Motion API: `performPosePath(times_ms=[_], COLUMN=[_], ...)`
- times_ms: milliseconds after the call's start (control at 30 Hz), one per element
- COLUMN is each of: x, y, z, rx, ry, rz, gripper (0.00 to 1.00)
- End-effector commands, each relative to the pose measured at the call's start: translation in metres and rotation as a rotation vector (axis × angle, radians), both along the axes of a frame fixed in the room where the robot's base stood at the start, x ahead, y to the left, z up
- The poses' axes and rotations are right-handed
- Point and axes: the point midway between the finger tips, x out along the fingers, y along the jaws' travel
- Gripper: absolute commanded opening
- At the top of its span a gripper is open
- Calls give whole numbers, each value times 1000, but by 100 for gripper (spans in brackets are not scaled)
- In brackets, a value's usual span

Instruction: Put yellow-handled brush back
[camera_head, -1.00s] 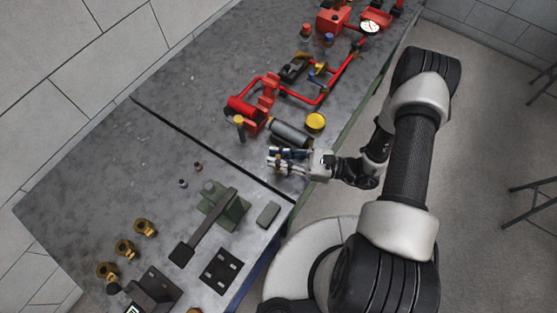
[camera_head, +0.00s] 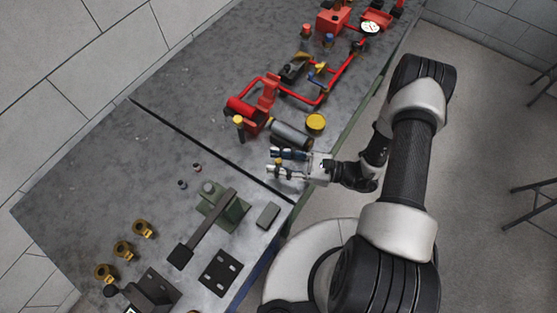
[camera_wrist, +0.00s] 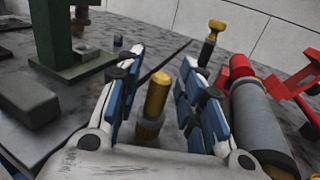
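My gripper (camera_head: 281,163) is low over the bench near its front edge, just left of a grey cylinder. Its two blue-padded fingers also show in the wrist view (camera_wrist: 157,88), spread apart. A yellow-handled piece (camera_wrist: 157,92) with a brass-coloured lower part stands upright between them, with a visible gap on each side. Its lower end is partly hidden by the gripper, so I cannot tell what it rests in. A second yellow-topped upright piece (camera_wrist: 211,42) stands farther back; it also shows in the head view (camera_head: 239,124). I cannot tell bristles on either.
The grey cylinder (camera_head: 291,135) and red pipework (camera_head: 318,98) lie close right of my gripper. A yellow round cap (camera_head: 316,122) is near the edge. A green vise-like block (camera_head: 228,212) and a grey block (camera_head: 268,215) are left. The bench's back left is clear.

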Motion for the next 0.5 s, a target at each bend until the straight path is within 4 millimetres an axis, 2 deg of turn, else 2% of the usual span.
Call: performPosePath(times_ms=[200,367,500], x=[0,-6,-14], y=[-1,-29,-60], z=[5,4,3], rx=[0,-1,-2], ry=[0,-2,-3], rz=[-1,-8,-8], gripper=[35,35,35])
